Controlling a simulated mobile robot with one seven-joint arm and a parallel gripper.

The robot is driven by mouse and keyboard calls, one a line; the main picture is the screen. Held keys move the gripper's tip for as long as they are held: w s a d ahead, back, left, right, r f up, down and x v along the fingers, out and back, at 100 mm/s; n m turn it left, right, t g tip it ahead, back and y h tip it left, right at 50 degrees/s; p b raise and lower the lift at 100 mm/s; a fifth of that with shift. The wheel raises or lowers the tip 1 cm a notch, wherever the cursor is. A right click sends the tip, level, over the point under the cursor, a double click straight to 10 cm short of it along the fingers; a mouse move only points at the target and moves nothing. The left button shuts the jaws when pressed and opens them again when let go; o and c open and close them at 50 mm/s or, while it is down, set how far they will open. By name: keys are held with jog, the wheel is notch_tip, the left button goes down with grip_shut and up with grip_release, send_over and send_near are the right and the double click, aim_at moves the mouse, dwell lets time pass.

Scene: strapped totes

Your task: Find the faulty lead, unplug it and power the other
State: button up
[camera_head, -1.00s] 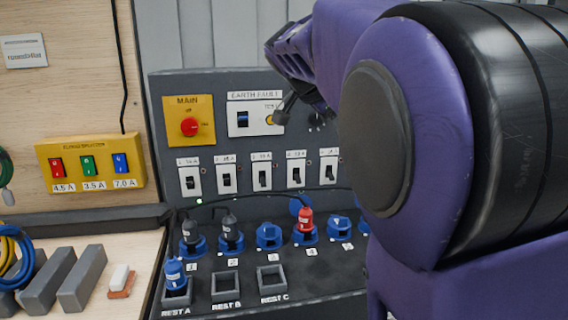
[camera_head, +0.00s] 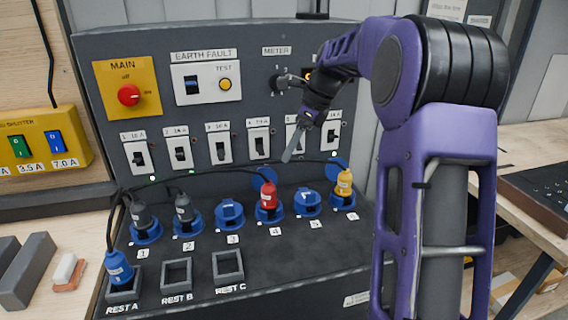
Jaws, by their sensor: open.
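The sloped grey panel (camera_head: 275,290) has a row of numbered blue sockets. Black plugs sit in socket 1 (camera_head: 144,217) and socket 2 (camera_head: 184,208), a red plug (camera_head: 268,195) in socket 4, and a yellow plug (camera_head: 344,183) in the rightmost socket. Sockets 3 (camera_head: 231,215) and 5 (camera_head: 307,203) hold no plug. A blue plug (camera_head: 118,268) stands in REST A. My gripper (camera_head: 289,155) is open and empty before the breaker row, above sockets 4 and 5.
REST B (camera_head: 177,274) and REST C (camera_head: 228,266) are empty. Above the breakers are the red MAIN knob (camera_head: 129,95), the EARTH FAULT unit (camera_head: 206,82) and a meter dial (camera_head: 279,83). A yellow current box (camera_head: 38,140) and grey blocks (camera_head: 28,270) are at left.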

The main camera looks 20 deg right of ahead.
aim_at(269, 193)
jog(key=b+x, duration=0.1)
jog(key=x, duration=1.5)
jog(key=shift+a+f, duration=0.15)
jog(key=shift+f, duration=0.25)
jog(key=shift+s, duration=0.1)
grip_shut()
jog(key=shift+n+g+p, duration=0.4)
jog(key=shift+n+p, duration=0.35)
jog(key=shift+n, duration=0.25)
jog(key=shift+n, duration=0.5)
jog(key=shift+g, duration=0.3)
jog(key=shift+n+g+y, duration=0.3)
jog(key=shift+n, duration=1.2)
